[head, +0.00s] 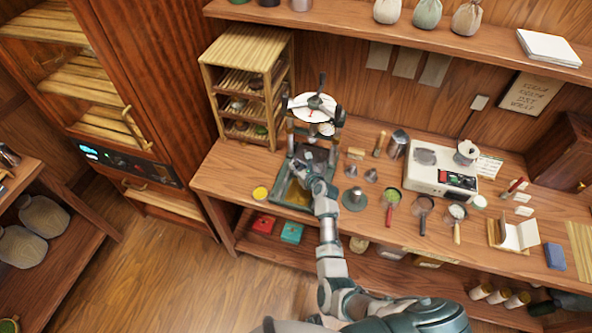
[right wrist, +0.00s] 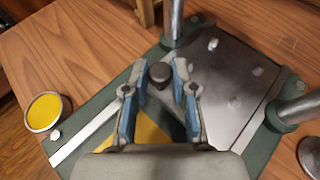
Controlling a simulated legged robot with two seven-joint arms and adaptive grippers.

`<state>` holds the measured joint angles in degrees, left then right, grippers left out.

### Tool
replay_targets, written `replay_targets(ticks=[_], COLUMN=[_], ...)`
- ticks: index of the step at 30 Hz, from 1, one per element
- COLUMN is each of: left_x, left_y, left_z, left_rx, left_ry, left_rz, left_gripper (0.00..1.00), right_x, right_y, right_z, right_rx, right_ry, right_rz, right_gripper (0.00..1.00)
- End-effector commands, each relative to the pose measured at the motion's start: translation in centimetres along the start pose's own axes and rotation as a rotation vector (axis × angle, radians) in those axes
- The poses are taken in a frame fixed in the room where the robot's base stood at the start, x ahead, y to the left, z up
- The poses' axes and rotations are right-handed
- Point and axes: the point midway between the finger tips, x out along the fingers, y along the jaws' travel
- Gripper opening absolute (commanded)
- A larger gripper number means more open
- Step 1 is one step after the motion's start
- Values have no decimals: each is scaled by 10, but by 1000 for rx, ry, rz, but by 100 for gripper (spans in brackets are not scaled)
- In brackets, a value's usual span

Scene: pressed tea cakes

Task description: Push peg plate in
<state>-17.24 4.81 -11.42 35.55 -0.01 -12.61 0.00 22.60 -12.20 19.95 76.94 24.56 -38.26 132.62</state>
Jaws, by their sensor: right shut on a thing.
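The peg plate (right wrist: 225,85) is a grey metal plate lying on the green base of the press (head: 282,192), partly between its posts. A dark round peg (right wrist: 160,71) stands at its near edge. My right gripper (right wrist: 160,76) is shut on this peg, with one blue-padded finger on either side. In the head view my right gripper (head: 305,168) is low over the press base, in front of the posts, and hides part of the plate. The press has a round white top (head: 314,107) with a dark upright handle. My left gripper is not in view.
A yellow-topped tin (right wrist: 44,111) stands left of the base. A wooden rack (head: 245,85) is behind left. A metal funnel-like piece (head: 354,199), scoops and a white scale (head: 428,180) stand to the right. Bare table shows left of the press.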

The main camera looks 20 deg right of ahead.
Motion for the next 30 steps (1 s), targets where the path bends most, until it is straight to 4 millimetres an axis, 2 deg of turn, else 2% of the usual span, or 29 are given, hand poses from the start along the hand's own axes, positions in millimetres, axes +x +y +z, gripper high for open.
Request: replay_targets(ticks=[1, 8, 9, 11, 23, 26, 30], left_x=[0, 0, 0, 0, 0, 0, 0], left_y=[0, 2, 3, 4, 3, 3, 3], left_z=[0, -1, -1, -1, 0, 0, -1], left_rx=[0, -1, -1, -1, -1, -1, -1], left_ry=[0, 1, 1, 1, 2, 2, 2], left_rz=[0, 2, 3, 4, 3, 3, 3], left_gripper=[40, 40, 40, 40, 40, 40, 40], right_x=[2, 2, 2, 2, -5, -16, -44], right_y=[1, -1, -2, -2, -1, 0, 0], right_z=[6, 8, 8, 8, 5, 4, 4], right_rx=[0, -1, -1, -1, 0, 1, 1], right_ry=[-9, -14, -15, -15, -11, -10, -10], right_rz=[1, -4, -4, -5, -3, -3, -5], right_gripper=[0, 0, 36, 51, 51, 51, 51])
